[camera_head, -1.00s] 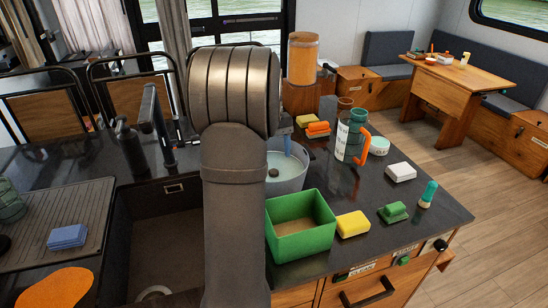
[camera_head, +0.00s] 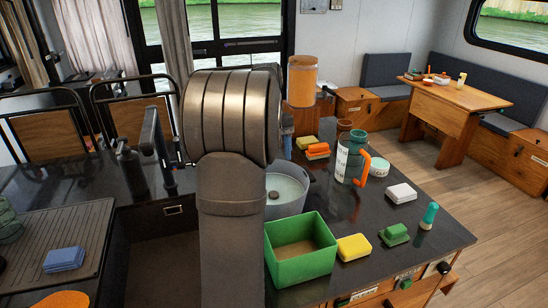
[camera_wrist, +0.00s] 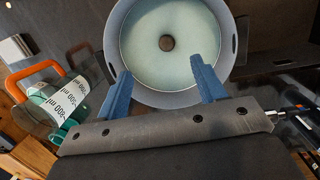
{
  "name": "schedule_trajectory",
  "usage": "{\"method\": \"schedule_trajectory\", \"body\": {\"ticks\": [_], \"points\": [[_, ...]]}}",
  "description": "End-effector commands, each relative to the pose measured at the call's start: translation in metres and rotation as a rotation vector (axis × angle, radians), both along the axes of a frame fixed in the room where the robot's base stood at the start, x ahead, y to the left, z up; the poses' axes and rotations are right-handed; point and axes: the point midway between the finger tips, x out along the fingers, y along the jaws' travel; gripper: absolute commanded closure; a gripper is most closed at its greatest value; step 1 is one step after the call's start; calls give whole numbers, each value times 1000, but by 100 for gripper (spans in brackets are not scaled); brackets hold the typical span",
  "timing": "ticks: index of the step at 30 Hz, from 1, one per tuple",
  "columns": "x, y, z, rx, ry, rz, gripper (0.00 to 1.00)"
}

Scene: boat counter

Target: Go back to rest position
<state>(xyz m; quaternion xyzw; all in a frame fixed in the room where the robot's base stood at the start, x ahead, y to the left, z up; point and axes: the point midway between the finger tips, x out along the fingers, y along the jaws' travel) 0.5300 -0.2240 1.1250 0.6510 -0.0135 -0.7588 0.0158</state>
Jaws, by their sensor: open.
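In the wrist view my gripper (camera_wrist: 166,88) shows two blue fingers spread apart with nothing between them. It is above the near rim of a grey round tub (camera_wrist: 116,58) that holds pale liquid and a small dark round thing (camera_wrist: 167,43). In the head view my thick metal arm rises through the middle and hides part of the same tub (camera_head: 289,205). Only a sliver of the blue gripper shows there, behind the arm, so its fingertips are hidden.
A black tap (camera_head: 158,145) stands at left by the sink.

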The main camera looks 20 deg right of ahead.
Motion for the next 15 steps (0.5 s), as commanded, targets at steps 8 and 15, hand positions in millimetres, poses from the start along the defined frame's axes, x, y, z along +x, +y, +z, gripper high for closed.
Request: {"method": "schedule_trajectory", "body": {"ticks": [8,15], "points": [[0,0,-1,0,1,0,37],[-1,0,-28,2,4,0,37]]}}
